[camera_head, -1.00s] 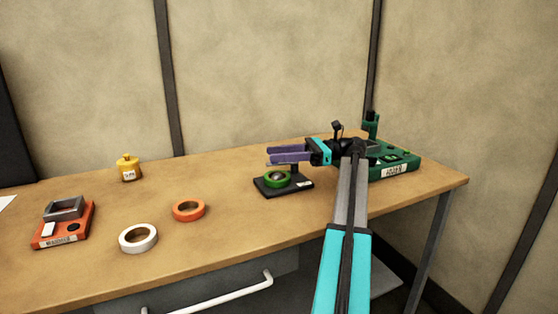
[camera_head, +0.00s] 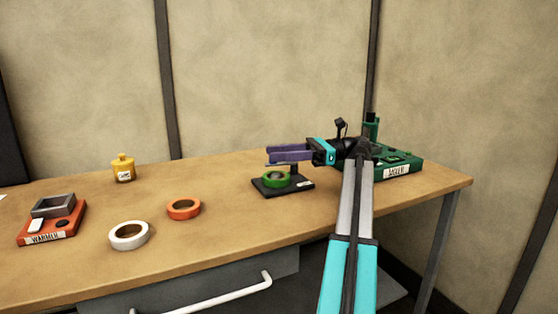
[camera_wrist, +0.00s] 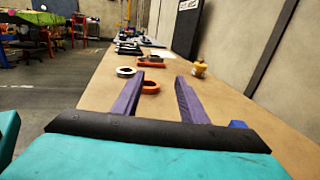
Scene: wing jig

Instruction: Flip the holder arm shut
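The tape holder has a dark base (camera_head: 301,187) with a green tape roll (camera_head: 275,180) on it, near the right part of the table. A short post stands behind the roll. A thin greyish bar (camera_head: 276,164), which seems to be the holder arm, shows just above the roll and below my fingers; its exact angle is hard to tell. My gripper (camera_head: 268,153) has purple fingers and hovers above the holder, pointing left. In the wrist view my gripper (camera_wrist: 160,78) has its fingers well apart with nothing between them. A small blue piece (camera_wrist: 237,124) shows beside the right finger.
A green tray (camera_head: 402,167) lies right of the holder, partly behind my arm. An orange tape roll (camera_head: 183,209), a white tape roll (camera_head: 129,236), a yellow bottle (camera_head: 123,168) and a red tray (camera_head: 72,223) stand to the left. The table between them is clear.

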